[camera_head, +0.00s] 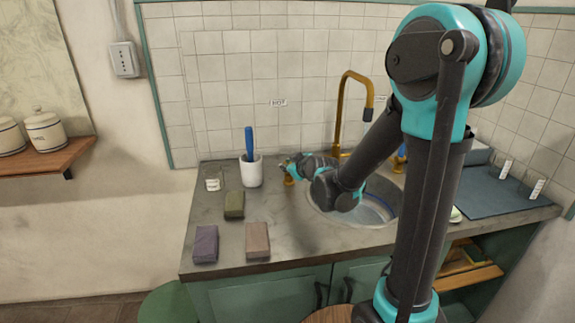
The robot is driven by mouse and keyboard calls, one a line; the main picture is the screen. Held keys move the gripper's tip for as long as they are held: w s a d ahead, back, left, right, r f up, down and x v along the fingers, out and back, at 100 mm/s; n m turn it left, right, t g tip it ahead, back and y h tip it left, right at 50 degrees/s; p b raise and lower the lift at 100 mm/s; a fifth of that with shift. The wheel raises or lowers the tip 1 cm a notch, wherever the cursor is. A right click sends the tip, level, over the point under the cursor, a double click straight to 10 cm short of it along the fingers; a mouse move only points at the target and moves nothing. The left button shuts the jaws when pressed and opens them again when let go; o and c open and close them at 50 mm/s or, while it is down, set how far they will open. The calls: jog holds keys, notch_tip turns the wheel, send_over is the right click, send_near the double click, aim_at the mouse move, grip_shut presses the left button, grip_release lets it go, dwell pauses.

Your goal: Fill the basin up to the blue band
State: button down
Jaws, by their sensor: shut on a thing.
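The round basin (388,226) is set in the grey counter, and my arm hides part of it. A blue band (378,203) shows on its inner wall. Pale blue-white shows low inside, but I cannot tell the water level. A brass spout (342,108) arches over the basin, its dark tip (368,114) above it; no stream is visible beside my arm. My gripper (285,165) is at the left brass tap (289,181), shut on its top, which it mostly hides. A blue-marked tap (399,160) stands right of the spout, partly behind my arm.
A white cup with a blue-handled tool (251,171) stands close left of my gripper. A dark mat (500,192) lies right.

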jog(key=shift+d, duration=0.15)
jog(key=c, duration=1.3)
grip_release()
jog(key=shift+c, duration=0.2)
jog(key=v, duration=1.2)
